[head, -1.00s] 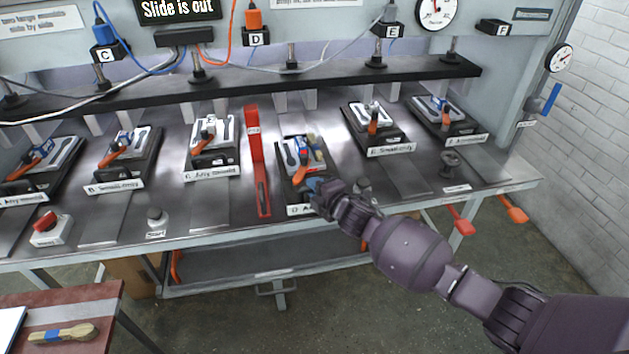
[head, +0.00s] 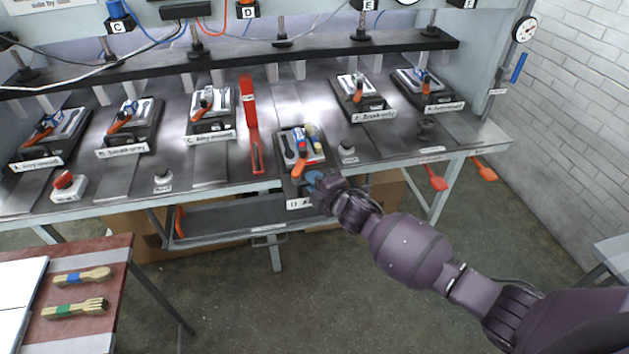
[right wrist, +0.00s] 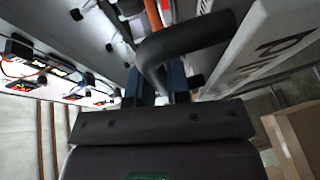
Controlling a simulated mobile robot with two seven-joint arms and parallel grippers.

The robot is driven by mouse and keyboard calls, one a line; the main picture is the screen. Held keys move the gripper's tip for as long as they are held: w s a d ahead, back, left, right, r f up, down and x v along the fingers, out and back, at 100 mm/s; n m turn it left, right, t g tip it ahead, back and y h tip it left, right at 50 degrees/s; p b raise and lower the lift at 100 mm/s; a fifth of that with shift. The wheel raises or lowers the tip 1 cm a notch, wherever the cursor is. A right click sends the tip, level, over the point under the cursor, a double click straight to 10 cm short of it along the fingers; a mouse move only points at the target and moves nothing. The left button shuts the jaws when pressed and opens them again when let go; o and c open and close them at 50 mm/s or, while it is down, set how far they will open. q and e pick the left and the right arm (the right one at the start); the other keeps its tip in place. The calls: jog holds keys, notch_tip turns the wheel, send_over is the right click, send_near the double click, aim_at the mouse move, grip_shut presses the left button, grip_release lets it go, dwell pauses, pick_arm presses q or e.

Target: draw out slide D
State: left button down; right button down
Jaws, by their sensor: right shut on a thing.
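Slide D (head: 290,172) is a dark plate at the middle of the bench. Its front end and white label (head: 299,204) reach past the bench's front edge. On it sit a grey tray with a spoon-shaped hollow, blue and yellowish pieces and an orange-handled clamp (head: 299,170). My right gripper (head: 322,187) is at the slide's front. In the right wrist view it is shut on the dark bar handle (right wrist: 185,42), beside the white label plate (right wrist: 265,45). The fingertips are partly hidden by the handle. My left gripper is not in view.
Slide C (head: 209,133) and slide E (head: 377,138) are on either side, with a red upright guard (head: 249,110) between C and D. A button (head: 347,150) stands right of slide D. A side table (head: 112,262) at lower left carries brushes. Floor before the bench is clear.

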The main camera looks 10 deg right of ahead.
jog(key=shift+s+f, duration=0.2)
jog(key=c, duration=1.4)
grip_release()
jog(key=shift+c, duration=0.2)
jog(key=shift+o, duration=0.3)
jog(key=shift+s+r, duration=0.1)
jog(key=v, duration=1.1)
